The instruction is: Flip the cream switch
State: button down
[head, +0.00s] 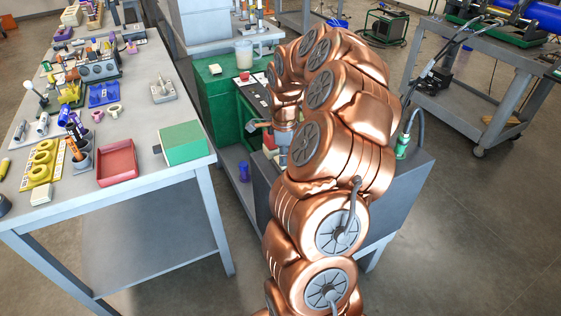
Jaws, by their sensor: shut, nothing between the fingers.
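My copper arm fills the middle of the head view, and its end reaches down beside the green cabinet. My gripper (282,158) is small and partly hidden behind the arm links; it looks shut and empty. I cannot pick out the cream switch for certain. A dark panel (254,96) with small pale marks lies on the green cabinet (222,112), just left of the arm. The arm hides what lies behind and right of the gripper, so contact with anything there cannot be told.
A grey workbench (150,115) at left holds a red tray (117,162), a green box (183,143) and many small parts. A beige cup (244,54) and a red item (244,77) are near the cabinet's back. A grey cart (450,118) stands right, with open floor before it.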

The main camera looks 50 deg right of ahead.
jog(key=shift+r+b, duration=0.4)
jog(key=shift+r, duration=3.05)
